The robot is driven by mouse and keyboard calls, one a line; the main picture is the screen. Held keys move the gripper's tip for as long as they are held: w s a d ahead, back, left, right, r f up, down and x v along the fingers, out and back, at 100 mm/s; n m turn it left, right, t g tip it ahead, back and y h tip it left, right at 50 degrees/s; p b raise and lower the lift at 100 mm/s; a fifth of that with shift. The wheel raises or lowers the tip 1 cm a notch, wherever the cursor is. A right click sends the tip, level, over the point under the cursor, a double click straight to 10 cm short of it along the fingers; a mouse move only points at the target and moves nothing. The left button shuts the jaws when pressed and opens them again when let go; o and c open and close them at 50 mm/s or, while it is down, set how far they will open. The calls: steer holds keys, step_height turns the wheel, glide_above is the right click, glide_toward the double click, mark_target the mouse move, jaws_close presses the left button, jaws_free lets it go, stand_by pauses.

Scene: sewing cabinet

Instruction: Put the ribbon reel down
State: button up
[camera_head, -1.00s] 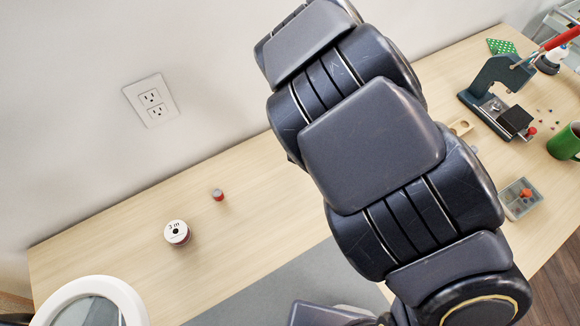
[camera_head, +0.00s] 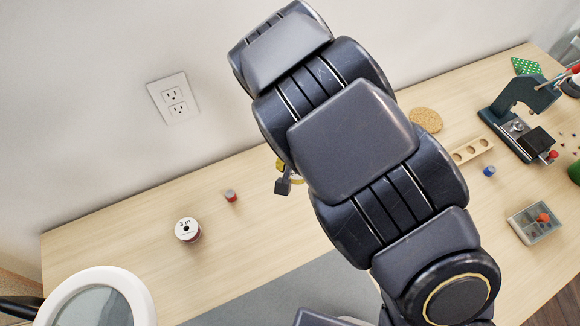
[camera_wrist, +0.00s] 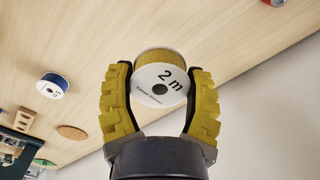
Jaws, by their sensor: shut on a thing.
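A yellow ribbon reel (camera_wrist: 158,84) with a white face reading "2 m" sits between the two yellow-padded fingers of my gripper (camera_wrist: 160,74) in the wrist view. The gripper is shut on its sides. The light wooden table (camera_wrist: 190,22) lies behind the reel. I cannot tell whether the reel touches it. In the head view, a dark fingertip of my gripper (camera_head: 284,185) shows past my arm, over the table's middle. My arm hides most of the gripper there, and the reel is not clearly seen.
A red reel marked "3 m" (camera_head: 188,230) and a small red spool (camera_head: 231,196) stand to the left. A blue reel (camera_wrist: 52,86) shows in the wrist view. A cork coaster (camera_head: 426,119), wooden holder (camera_head: 472,151) and sorting box (camera_head: 535,223) lie right. A magnifier (camera_head: 97,297) stands front left.

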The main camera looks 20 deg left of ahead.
steer(key=w+a+f, duration=0.1)
steer(key=f, duration=0.1)
steer(key=w+a+f, duration=0.1)
steer(key=w+f, duration=0.1)
steer(key=w+a+f, duration=0.1)
steer(key=w+f, duration=0.1)
steer(key=shift+a+f, duration=0.1)
steer(key=shift+f, duration=0.05)
steer(key=shift+w+a+f, duration=0.1)
steer(key=shift+f, duration=1.55)
steer(key=shift+f, duration=0.1)
steer(key=o, duration=1)
step_height(320, 180, up, 12)
steer(key=shift+r, duration=0.15)
